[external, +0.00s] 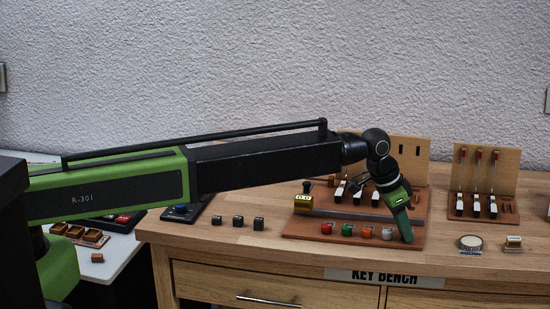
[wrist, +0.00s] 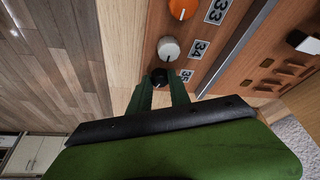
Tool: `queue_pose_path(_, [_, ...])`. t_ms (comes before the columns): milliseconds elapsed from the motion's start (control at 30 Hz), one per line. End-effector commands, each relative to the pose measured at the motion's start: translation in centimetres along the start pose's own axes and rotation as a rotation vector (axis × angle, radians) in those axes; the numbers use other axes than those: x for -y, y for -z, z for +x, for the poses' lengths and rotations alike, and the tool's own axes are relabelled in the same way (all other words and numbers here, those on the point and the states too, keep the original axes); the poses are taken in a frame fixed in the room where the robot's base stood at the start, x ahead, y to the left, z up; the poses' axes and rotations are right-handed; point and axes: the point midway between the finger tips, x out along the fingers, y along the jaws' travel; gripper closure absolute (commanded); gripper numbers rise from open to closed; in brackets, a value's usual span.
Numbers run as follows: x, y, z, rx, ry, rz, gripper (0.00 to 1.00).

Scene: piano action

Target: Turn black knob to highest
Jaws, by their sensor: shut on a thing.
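The black knob (wrist: 159,77) sits at the end of a row on the brown board, beside the label 35 (wrist: 186,75). My gripper (wrist: 162,86) reaches down to it with green fingers on both sides, shut on the knob. Its pointer mark is too small to read surely. In the external view my gripper (external: 406,234) points down at the right end of the knob row, and it hides the black knob there.
White (external: 387,233), orange (external: 367,232), green (external: 347,229) and red (external: 326,228) knobs stand in a row to the left. Black-and-white keys and a brass block (external: 303,202) stand behind. A round disc (external: 470,243) lies to the right. Small dark cubes (external: 238,222) lie left of the board.

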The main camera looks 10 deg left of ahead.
Motion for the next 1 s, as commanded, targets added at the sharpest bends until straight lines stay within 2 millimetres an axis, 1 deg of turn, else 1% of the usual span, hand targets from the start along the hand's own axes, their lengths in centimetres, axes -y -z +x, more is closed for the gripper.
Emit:
queue_pose_path(700, [0.71,0.34,0.15,0.001,-0.261,0.626,1.0])
queue_pose_path(1000, [0.78,0.48,0.21,0.001,-0.356,0.857,1.0])
